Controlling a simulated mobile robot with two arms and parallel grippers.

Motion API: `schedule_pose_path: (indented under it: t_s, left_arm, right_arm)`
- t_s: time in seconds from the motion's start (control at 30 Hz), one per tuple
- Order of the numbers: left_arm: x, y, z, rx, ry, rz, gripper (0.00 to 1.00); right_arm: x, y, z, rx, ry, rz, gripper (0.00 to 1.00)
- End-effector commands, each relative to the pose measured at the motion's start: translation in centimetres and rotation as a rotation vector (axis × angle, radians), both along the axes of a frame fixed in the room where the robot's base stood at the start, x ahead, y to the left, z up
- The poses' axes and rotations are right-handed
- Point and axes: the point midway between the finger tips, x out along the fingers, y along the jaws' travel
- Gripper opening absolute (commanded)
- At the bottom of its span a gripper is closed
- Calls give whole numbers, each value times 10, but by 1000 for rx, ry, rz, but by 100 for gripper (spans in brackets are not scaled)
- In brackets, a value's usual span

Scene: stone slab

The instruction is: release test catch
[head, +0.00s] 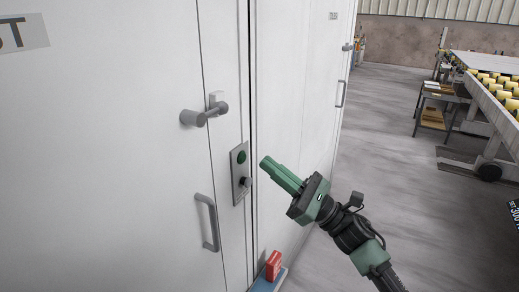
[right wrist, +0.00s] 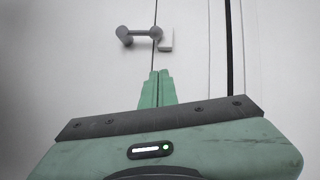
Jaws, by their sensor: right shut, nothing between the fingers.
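A grey turning catch (head: 205,112) sits on the seam of a white cabinet door, with a short bar and a small keeper plate. In the right wrist view the catch (right wrist: 140,36) lies across the seam, just above my fingertips in the picture. My right gripper (head: 268,164) is shut and empty, with its green fingers pointing at the cabinet, below and right of the catch. In the right wrist view the shut fingers (right wrist: 160,74) appear apart from the catch. A sign (head: 14,34) at upper left shows only the letters "ST". My left gripper is out of view.
A grey panel (head: 240,174) with a green button and black knob sits just left of my right fingertips. A grey pull handle (head: 207,222) is lower left. A red object (head: 273,265) stands low beside the cabinet. Open floor (head: 360,140) and a roller conveyor (head: 490,84) lie to the right.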

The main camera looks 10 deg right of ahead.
Motion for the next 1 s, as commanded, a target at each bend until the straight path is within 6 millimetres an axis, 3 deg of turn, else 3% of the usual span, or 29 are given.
schedule_pose_path:
  t_s: [0.43, 0.7, 1.0]
  left_arm:
    - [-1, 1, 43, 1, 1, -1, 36]
    - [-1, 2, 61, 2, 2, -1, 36]
    - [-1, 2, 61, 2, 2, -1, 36]
  right_arm:
    - [36, 67, 58, 2, 0, 1, 0]
    - [33, 74, 85, 1, 0, 1, 0]
    - [33, 74, 86, 0, 1, 1, 0]
